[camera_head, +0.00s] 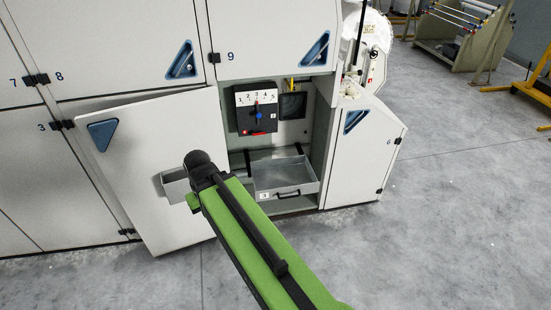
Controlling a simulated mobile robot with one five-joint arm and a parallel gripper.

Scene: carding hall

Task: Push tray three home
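A grey, open-topped tray (282,177) with a dark front handle sits low in the open bay of the white machine. It projects forward from the bay, and its inside looks empty. A small white label on its front seems to read 3. My green arm reaches up from the bottom of the picture and ends in a dark joint just left of the tray's front. No gripper fingers show; the arm appears to hide them. I cannot tell whether any part of the arm touches the tray.
An open white door (150,160) stands left of the bay, with a grey box-like holder (176,186) on it, partly behind my arm. A narrower panel (362,158) marked 6 stands at right. A dial box (256,108) hangs above the tray. Grey floor (420,230) is clear at right.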

